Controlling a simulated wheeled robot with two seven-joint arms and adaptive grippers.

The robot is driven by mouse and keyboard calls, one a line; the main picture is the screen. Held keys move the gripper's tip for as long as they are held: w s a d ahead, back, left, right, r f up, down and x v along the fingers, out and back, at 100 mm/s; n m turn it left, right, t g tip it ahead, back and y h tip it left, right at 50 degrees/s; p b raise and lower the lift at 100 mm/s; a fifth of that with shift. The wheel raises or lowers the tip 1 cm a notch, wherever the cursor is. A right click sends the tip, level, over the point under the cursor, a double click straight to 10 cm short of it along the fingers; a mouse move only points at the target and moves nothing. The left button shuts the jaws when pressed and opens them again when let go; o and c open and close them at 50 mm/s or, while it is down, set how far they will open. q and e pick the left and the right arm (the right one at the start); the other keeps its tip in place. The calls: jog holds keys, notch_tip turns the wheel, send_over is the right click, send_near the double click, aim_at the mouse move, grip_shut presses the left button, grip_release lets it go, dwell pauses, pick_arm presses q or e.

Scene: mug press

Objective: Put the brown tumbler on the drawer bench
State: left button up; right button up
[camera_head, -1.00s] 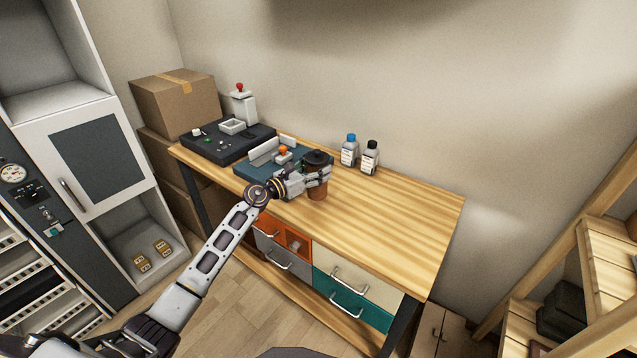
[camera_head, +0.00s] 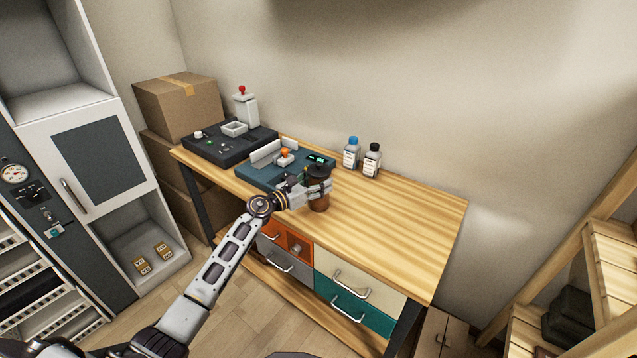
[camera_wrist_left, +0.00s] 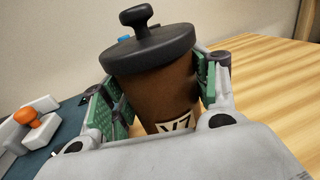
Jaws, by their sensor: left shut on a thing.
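The brown tumbler (camera_head: 319,200) has a dark lid with a knob and stands upright at the front edge area of the wooden drawer bench (camera_head: 400,220). In the left wrist view the tumbler (camera_wrist_left: 155,85) fills the middle, with part of a printed label low on its side. My left gripper (camera_head: 318,190) is shut on the tumbler, with a green-padded finger on each side of it. I cannot tell whether the tumbler's base touches the bench top. My right gripper is not in view.
A blue-green press device (camera_head: 262,176) with an orange knob (camera_head: 284,153) is left of the tumbler. A black control panel (camera_head: 215,148) is farther left. Two bottles (camera_head: 352,150), (camera_head: 372,160) stand at the back. The bench's right half is clear.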

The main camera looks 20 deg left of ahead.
pick_arm(q)
jog(key=o, duration=0.7)
jog(key=shift+f, duration=0.1)
jog(key=o, duration=0.5)
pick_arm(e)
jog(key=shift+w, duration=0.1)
pick_arm(q)
jog(key=shift+s, duration=0.15)
jog(key=shift+s+a, duration=0.4)
jog(key=shift+s, duration=0.1)
jog(key=shift+b+v, duration=0.4)
jog(key=shift+v, duration=4.9)
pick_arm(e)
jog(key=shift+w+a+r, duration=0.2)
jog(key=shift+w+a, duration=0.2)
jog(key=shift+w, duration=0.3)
